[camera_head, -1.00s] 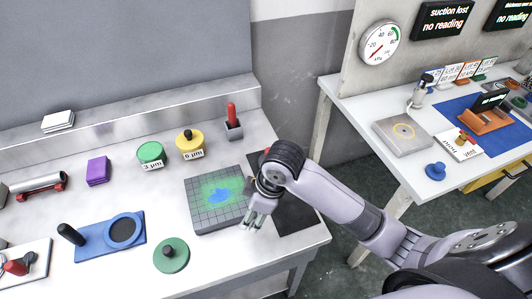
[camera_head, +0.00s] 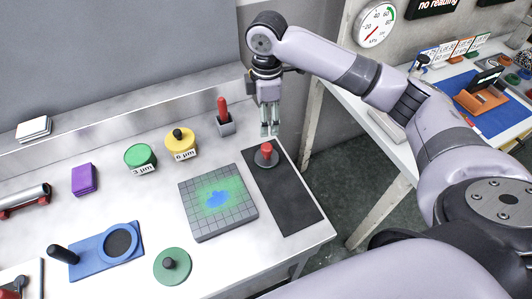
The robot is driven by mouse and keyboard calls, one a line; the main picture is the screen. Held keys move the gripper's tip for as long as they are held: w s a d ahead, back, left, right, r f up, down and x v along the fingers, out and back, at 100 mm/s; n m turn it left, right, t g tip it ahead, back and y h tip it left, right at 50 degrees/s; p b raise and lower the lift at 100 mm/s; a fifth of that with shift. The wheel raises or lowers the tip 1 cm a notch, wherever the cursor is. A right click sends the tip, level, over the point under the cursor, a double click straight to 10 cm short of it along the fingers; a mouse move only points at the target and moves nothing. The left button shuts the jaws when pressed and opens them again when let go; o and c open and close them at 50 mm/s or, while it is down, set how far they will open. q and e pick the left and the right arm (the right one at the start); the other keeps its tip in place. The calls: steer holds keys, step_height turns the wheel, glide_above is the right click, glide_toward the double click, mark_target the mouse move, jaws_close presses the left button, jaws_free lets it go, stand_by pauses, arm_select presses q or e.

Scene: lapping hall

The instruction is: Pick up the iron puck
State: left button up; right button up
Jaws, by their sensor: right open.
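A dark grey puck with a red knob, which looks like the iron puck (camera_head: 266,157), stands upright near the far end of a black mat (camera_head: 290,203) on the left bench. My right gripper (camera_head: 270,132) points down with its fingers apart and nothing between them. In the picture its fingertips are just above the red knob; the exact gap is hard to judge. My left gripper is out of view.
A grey gridded plate (camera_head: 235,226) with a green and blue patch lies left of the mat. A holder with a red handle (camera_head: 224,118) stands behind it. Yellow (camera_head: 181,139) and green (camera_head: 140,156) lidded pots stand farther left. A second bench is at right.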

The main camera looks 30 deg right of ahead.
mark_target(267, 146)
step_height(267, 146, down, 8)
steer(key=shift+f+p, duration=0.15)
steer(key=shift+p, duration=0.25)
step_height(267, 146, down, 4)
steer(key=shift+s+f+p, duration=0.1)
steer(key=shift+s+p, duration=0.05)
steer(key=shift+p, duration=0.4)
steer(key=shift+f, duration=0.5)
steer(key=shift+c, duration=0.5)
jaws_close()
